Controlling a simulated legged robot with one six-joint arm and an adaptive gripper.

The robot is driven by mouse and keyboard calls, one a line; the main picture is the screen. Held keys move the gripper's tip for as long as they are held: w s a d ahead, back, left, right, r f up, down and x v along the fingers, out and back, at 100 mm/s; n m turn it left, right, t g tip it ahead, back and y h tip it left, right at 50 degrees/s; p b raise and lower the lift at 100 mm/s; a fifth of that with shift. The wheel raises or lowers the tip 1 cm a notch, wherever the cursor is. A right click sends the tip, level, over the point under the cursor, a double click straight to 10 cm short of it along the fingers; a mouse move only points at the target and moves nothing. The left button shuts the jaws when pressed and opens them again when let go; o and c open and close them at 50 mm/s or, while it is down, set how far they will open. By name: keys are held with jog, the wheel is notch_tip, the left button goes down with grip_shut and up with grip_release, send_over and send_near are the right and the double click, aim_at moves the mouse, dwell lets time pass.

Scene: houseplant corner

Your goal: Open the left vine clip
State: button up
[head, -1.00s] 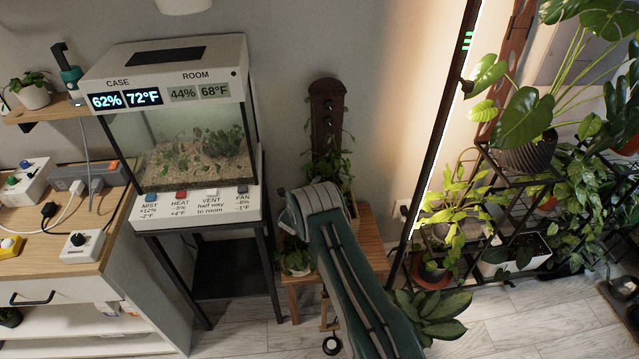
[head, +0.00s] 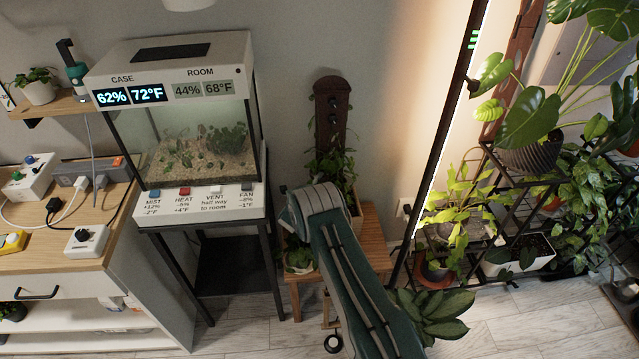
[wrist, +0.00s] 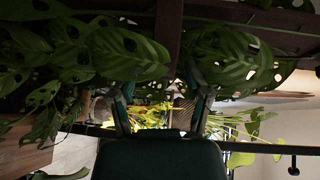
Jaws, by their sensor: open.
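I cannot make out the left vine clip for sure in either view. A dark wooden post (head: 331,92) with small dark round fittings stands against the wall in the head view. A leafy vine (head: 336,160) covers its lower part. In the wrist view, my gripper (wrist: 162,106) is open, its two fingers well apart. Broad leaves with holes (wrist: 125,52) hang close in front of it, beside a dark brown upright (wrist: 168,28). No object is clearly held between the fingers. In the head view my own arm hides the gripper.
A wooden plant stand (head: 374,238) is behind my arm. A glass case (head: 200,140) on a dark-legged table stands left of the post. A dark pole with a light strip (head: 447,130) and a crowded plant rack (head: 508,200) are to the right.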

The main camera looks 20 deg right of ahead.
jog(key=shift+r, duration=0.1)
notch_tip(320, 180, up, 10)
dwell(0.4)
jog(key=shift+d+f, duration=0.1)
jog(key=shift+f, duration=0.1)
jog(key=c, duration=0.6)
jog(key=s+d+f+n+t, duration=0.1)
jog(key=s+d+f, duration=0.1)
jog(key=s+d+f+n+t+y, duration=0.1)
jog(key=s+d+f+n+t, duration=0.1)
jog(key=shift+d+f, duration=0.15)
jog(key=shift+d, duration=0.25)
grip_shut()
jog(key=s+f+n+t+y, duration=0.3)
jog(key=s+f+y, duration=0.2)
jog(key=s, duration=0.1)
jog(key=f+x, duration=0.1)
jog(key=x, duration=0.9)
jog(key=shift+a+r, duration=0.15)
jog(key=shift+a, duration=1.75)
